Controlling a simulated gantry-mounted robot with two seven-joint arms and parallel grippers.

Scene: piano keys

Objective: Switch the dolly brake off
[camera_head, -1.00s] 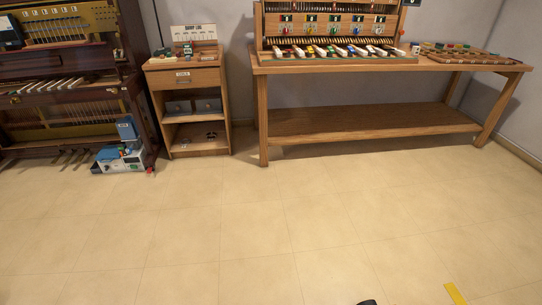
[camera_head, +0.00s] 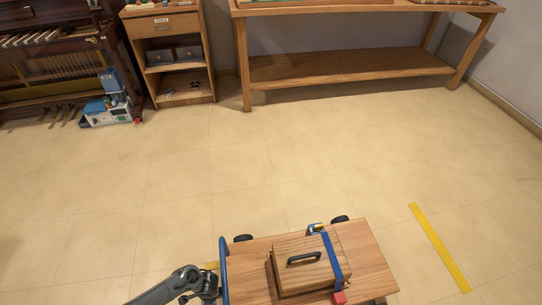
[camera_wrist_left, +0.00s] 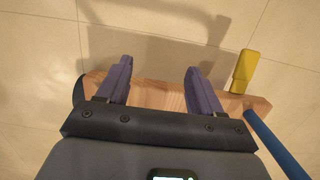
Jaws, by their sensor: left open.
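The dolly (camera_head: 368,262) is a wooden platform on black wheels at the bottom of the head view. A blue handle bar (camera_head: 224,270) stands at its left end. A yellow piece (camera_head: 212,265) shows beside that end; the left wrist view shows a yellow tab (camera_wrist_left: 244,72) at the wooden edge, near a blue bar (camera_wrist_left: 280,146). I cannot tell whether it is the brake. My left gripper (camera_wrist_left: 158,80) is open and empty, its fingers over the wooden edge, with the tab to their right. My right gripper is not in view.
A wooden box (camera_head: 290,270) with a black handle is strapped on the dolly by a blue strap (camera_head: 333,258). A red block (camera_head: 339,298) sits at the near edge. Yellow tape (camera_head: 440,247) lies on the floor. The floor toward the workbench (camera_head: 350,66) is clear.

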